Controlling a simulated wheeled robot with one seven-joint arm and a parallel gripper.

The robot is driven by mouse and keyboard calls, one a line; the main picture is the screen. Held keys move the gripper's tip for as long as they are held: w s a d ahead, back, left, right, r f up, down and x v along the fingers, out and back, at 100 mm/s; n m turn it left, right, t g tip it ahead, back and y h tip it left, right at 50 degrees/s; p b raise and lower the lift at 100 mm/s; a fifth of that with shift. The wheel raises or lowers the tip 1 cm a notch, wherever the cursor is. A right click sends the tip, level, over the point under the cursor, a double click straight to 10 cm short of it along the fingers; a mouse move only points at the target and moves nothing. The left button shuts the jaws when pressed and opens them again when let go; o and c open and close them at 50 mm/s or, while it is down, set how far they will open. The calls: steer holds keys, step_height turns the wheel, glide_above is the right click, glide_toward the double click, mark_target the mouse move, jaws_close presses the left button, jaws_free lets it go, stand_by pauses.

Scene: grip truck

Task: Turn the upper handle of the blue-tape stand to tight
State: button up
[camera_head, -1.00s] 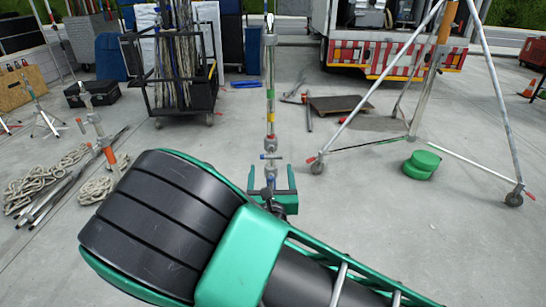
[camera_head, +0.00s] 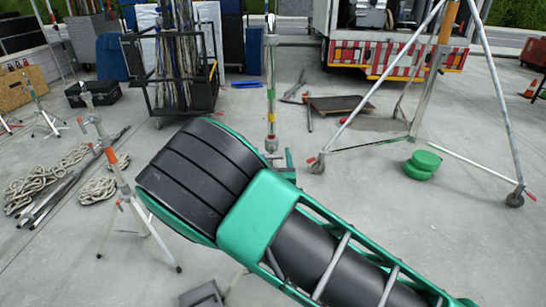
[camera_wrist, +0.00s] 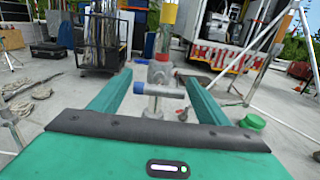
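An upright pole stand (camera_head: 270,75) with coloured tape bands stands in the middle of the head view; my arm hides its lower part. In the wrist view its clamp joint (camera_wrist: 161,73) has a red band above it and a yellow band (camera_wrist: 168,14) higher up. I cannot tell whether this is the upper handle. My gripper (camera_wrist: 158,77) is open, its two green fingers on either side of the joint and handle, with gaps visible. In the head view, my arm mostly hides the gripper.
A tripod stand with orange tape (camera_head: 111,157) is at left, near coiled rope (camera_head: 38,183). A wheeled rack (camera_head: 183,80) stands behind. A large wheeled tripod (camera_head: 490,85) and green discs (camera_head: 422,165) are at right. The floor between is mostly clear.

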steer(key=c, duration=0.7)
steer(key=shift+d, duration=0.1)
steer(key=shift+c, duration=0.2)
steer(key=m, duration=0.3)
steer(key=shift+m, duration=0.4)
steer(key=m, duration=0.4)
steer(key=shift+d+f+m, duration=0.15)
steer(key=shift+m, duration=0.15)
steer(key=m, duration=0.3)
steer(key=shift+m, duration=0.3)
steer(key=shift+f+m, duration=0.2)
steer(key=shift+m, duration=1.8)
